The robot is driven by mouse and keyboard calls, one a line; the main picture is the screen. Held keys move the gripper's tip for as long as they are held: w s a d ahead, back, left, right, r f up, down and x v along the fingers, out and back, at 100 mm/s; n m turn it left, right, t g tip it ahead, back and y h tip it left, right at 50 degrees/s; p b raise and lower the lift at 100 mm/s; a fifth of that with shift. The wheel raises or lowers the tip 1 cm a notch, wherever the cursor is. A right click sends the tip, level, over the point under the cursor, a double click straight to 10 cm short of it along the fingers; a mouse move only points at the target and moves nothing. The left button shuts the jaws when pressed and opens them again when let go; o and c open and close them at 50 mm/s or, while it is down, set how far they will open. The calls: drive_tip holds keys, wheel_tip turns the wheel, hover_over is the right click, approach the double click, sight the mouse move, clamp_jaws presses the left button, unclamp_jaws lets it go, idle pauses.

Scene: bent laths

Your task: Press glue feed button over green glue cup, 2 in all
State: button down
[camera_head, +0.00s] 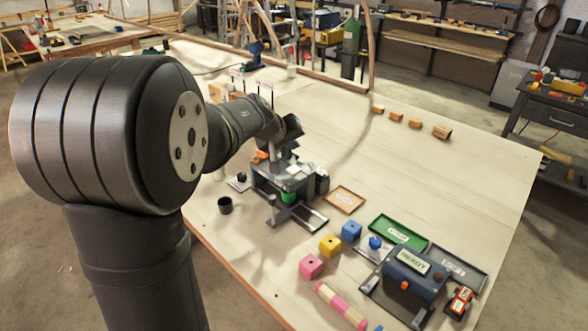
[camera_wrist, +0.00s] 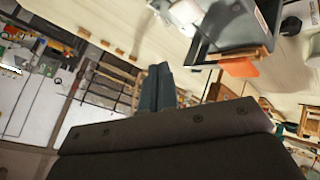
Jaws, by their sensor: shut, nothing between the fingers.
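The green glue cup (camera_head: 289,197) sits inside the grey metal glue station (camera_head: 268,190) near the middle of the bench in the head view. Only part of the cup shows beneath the station's top plate. My gripper (camera_wrist: 157,82) is shut and empty, its dark fingers together in the wrist view. In the head view my wrist bends down just above the station, and the fingertips are hard to make out there. I cannot make out the feed button or tell whether the fingers touch it. The cup is not identifiable in the wrist view.
A black cup (camera_head: 225,205) stands left of the station. Pink, yellow (camera_head: 330,245) and blue cubes lie to the right, with a green tray (camera_head: 398,232) and a blue box marked READY (camera_head: 414,274). Small wooden blocks (camera_head: 442,132) line the far side. The bench's right middle is clear.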

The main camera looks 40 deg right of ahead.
sight(292, 171)
idle(0.6)
wheel_tip(292, 171, up, 4)
drive_tip(key=shift+f, duration=0.1)
drive_tip(key=shift+f, duration=4.45)
drive_tip(key=shift+f, duration=0.4)
